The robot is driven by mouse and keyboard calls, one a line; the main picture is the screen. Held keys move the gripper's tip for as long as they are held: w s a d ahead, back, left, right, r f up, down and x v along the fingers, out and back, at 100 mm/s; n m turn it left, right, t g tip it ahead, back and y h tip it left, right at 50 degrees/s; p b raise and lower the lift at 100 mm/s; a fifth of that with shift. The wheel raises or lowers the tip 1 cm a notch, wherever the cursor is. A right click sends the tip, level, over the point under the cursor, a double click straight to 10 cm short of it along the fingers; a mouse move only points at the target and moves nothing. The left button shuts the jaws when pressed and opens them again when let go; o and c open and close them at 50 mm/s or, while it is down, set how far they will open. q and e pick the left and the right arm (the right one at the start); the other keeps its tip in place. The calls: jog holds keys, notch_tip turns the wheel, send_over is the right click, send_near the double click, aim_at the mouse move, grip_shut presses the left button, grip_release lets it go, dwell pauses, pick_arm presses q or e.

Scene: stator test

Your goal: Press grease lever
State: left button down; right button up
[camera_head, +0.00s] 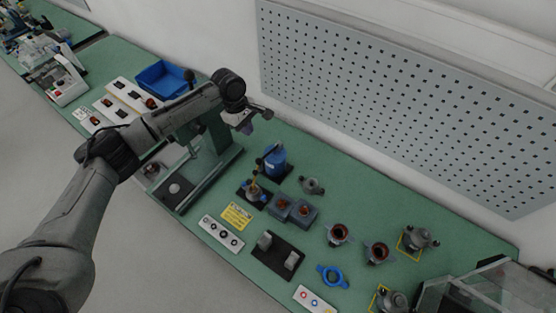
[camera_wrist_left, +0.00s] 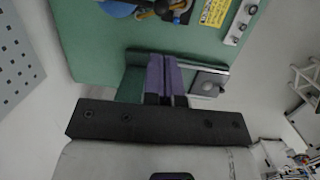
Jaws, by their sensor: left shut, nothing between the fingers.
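My left gripper (camera_head: 246,126) has purple fingers and hangs over the left part of the green bench, left of and behind the grease station. In the left wrist view its fingers (camera_wrist_left: 164,80) are shut together with nothing between them. A blue grease can (camera_head: 274,161) stands on a dark base at mid-bench. In front of it is a small blue-and-black fixture with a thin upright yellow part (camera_head: 254,182); I cannot tell which piece is the lever. The blue can (camera_wrist_left: 118,8) is cut off at the top of the wrist view, apart from the fingers. My right gripper is not in view.
A green frame (camera_head: 215,172) stands below my left arm. A yellow label (camera_head: 237,215), grey blocks (camera_head: 283,209) and stator parts (camera_head: 338,233) crowd the bench to the right. A blue bin (camera_head: 163,79) is at the back left. A pegboard wall (camera_head: 400,95) bounds the rear.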

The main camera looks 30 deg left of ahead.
aim_at(258, 159)
pick_arm(q)
jog(key=shift+w+a+r, duration=0.1)
jog(key=shift+a+r, duration=0.1)
jog(key=shift+r, duration=0.1)
jog(key=shift+f, duration=0.1)
jog(key=p+x, duration=0.1)
jog(key=x, duration=1.1)
jog(key=shift+f, duration=0.25)
jog(key=shift+d+f, duration=0.15)
jog(key=shift+f, duration=0.55)
